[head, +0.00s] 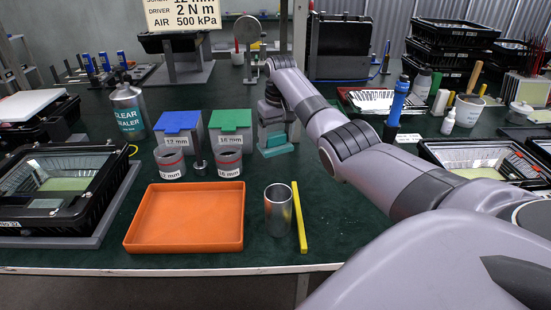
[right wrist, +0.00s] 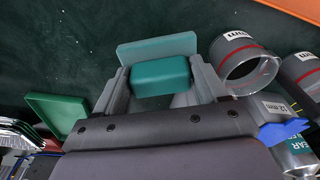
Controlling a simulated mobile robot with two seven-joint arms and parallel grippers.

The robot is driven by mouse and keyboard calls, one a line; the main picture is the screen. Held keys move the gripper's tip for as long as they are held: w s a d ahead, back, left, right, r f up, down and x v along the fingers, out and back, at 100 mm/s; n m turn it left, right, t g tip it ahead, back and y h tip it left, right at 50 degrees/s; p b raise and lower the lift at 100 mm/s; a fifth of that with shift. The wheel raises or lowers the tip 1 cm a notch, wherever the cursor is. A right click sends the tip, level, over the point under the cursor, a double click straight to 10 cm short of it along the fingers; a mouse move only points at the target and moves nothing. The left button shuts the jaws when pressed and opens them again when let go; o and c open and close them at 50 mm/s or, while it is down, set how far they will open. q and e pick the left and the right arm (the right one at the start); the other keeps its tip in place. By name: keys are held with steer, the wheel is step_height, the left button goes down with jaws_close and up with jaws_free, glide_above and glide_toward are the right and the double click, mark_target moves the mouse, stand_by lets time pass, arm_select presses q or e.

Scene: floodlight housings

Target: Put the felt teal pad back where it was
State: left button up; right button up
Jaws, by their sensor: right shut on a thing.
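My right gripper (head: 276,143) points down at the middle of the table, right of the green-lidded 16 mm box (head: 230,123). It is shut on a teal block, the felt pad (right wrist: 160,77), gripped between its two grey fingers in the right wrist view. A thinner, paler teal slab (right wrist: 157,47) shows just beyond the block, and a teal strip (head: 278,151) shows low at the fingertips in the head view. I cannot tell whether slab and block are joined, or whether they touch the table. My left gripper is not in view.
Two grey cups with red bands, one of them the 16 mm cup (head: 229,163), stand left of the gripper. An orange tray (head: 184,246), a metal cylinder (head: 278,211) and a yellow bar (head: 299,217) lie nearer. Black crates (head: 480,152) stand to the right. Table around the gripper's front is clear.

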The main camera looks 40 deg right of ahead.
mark_target(276, 145)
step_height(276, 145, down, 3)
steer(key=shift+f, duration=0.1)
step_height(276, 145, down, 4)
steer(key=shift+r+b, duration=0.2)
steer(key=shift+b, duration=0.25)
steer(key=shift+f, duration=0.2)
steer(key=shift+f, duration=0.1)
steer(key=o, duration=1)
steer(key=shift+o, duration=0.2)
